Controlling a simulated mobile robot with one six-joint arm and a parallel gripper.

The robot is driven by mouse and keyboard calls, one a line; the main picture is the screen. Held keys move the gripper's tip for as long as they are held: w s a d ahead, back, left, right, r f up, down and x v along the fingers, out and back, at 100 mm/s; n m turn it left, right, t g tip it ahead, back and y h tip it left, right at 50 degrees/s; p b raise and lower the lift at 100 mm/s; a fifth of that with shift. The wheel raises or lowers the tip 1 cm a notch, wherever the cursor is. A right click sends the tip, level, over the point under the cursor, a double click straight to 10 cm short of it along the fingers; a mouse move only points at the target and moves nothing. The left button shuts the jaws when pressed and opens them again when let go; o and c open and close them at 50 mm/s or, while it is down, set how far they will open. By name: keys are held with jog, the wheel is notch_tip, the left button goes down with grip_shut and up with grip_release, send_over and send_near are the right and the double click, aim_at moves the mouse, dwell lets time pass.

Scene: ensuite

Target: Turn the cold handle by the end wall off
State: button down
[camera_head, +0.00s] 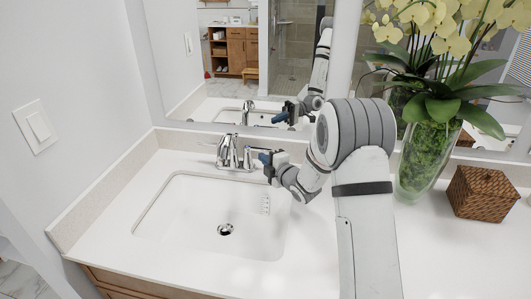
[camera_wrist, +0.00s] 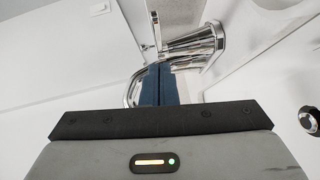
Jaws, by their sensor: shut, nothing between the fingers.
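The chrome faucet (camera_head: 233,155) stands on the counter behind the sink. Its left handle (camera_head: 211,144), on the side toward the left end wall, has a lever pointing left toward that wall. A second handle (camera_head: 248,156) stands to the right of the spout. My gripper (camera_head: 263,158) is just right of this second handle, with its blue fingers shut and empty, pointing left. In the wrist view, the shut fingers (camera_wrist: 156,84) reach up to chrome faucet parts (camera_wrist: 196,44); I cannot tell whether they touch. No running water is clearly visible.
The white basin (camera_head: 180,220) with its drain (camera_head: 225,229) lies in front. The left wall holds a switch (camera_head: 38,127). A mirror (camera_head: 220,60) rises behind the counter. A glass vase (camera_head: 426,160) with orchids and a woven box (camera_head: 482,191) stand at the right.

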aim_at(263, 151)
jog(key=shift+w+d+f+p, duration=0.15)
jog(key=shift+w+d, duration=0.1)
jog(key=shift+w, duration=0.45)
jog(key=shift+w+d+f+p, duration=0.1)
jog(key=shift+w+d+p, duration=0.1)
jog(key=shift+w, duration=0.5)
jog(key=shift+b, duration=0.3)
jog(key=shift+w+f+b, duration=0.15)
jog(key=shift+b, duration=0.2)
jog(key=shift+w+d+b, duration=0.2)
jog(key=shift+b, duration=0.7)
jog(key=shift+w+d+r, duration=0.1)
jog(key=shift+r, duration=0.35)
